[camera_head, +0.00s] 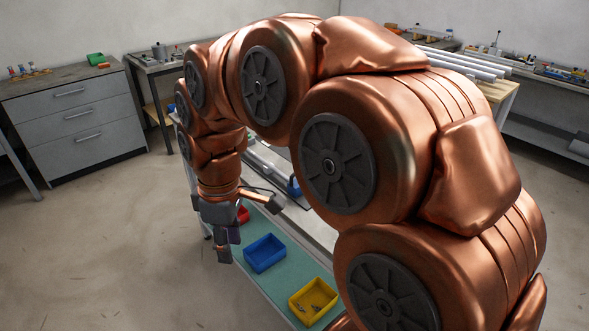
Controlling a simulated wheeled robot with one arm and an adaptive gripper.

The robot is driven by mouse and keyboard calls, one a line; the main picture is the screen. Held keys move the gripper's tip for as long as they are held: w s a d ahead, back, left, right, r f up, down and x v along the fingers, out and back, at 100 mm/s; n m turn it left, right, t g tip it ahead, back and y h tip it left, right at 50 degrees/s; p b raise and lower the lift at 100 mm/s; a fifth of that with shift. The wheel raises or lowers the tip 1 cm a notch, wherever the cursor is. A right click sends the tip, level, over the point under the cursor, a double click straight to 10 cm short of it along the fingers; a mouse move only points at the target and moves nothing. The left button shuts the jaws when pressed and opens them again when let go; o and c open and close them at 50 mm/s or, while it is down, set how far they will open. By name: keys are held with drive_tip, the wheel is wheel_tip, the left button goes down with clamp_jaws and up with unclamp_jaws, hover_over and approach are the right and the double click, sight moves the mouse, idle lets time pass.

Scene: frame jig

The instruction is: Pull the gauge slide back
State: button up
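My gripper (225,250) hangs downward at the end of my copper-coloured arm, over or beside the left edge of the bench. Its fingers overlap from this angle, so I cannot tell whether they are open or shut or hold anything. I cannot make out the gauge slide; my arm covers much of the bench. A small blue part (293,187) shows beside the pale metal rails (262,168) behind the gripper, but I cannot tell what it is.
On the bench's green strip (283,278) stand a blue bin (265,253) and a yellow bin (313,301) with small parts. A red item (243,214) is partly hidden beside the gripper. A grey drawer cabinet (75,115) stands at the back left. The floor at left is clear.

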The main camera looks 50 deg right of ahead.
drive_tip(key=w+d+r+n, duration=0.1)
drive_tip(key=w+d+n, duration=0.2)
drive_tip(key=w+d, duration=0.3)
drive_tip(key=n+t, duration=0.2)
drive_tip(key=n, duration=0.5)
hover_over(297, 182)
drive_tip(key=shift+h, duration=0.4)
drive_tip(key=shift+s+a+f+b, duration=0.1)
drive_tip(key=shift+f, duration=1.15)
drive_tip(key=shift+s+a+f+b, duration=0.1)
drive_tip(key=shift+s+a+f, duration=0.05)
drive_tip(key=shift+f, duration=1.05)
drive_tip(key=shift+s+a+f+b, duration=0.1)
drive_tip(key=shift+f, duration=1.15)
drive_tip(key=shift+c, duration=0.3)
clamp_jaws()
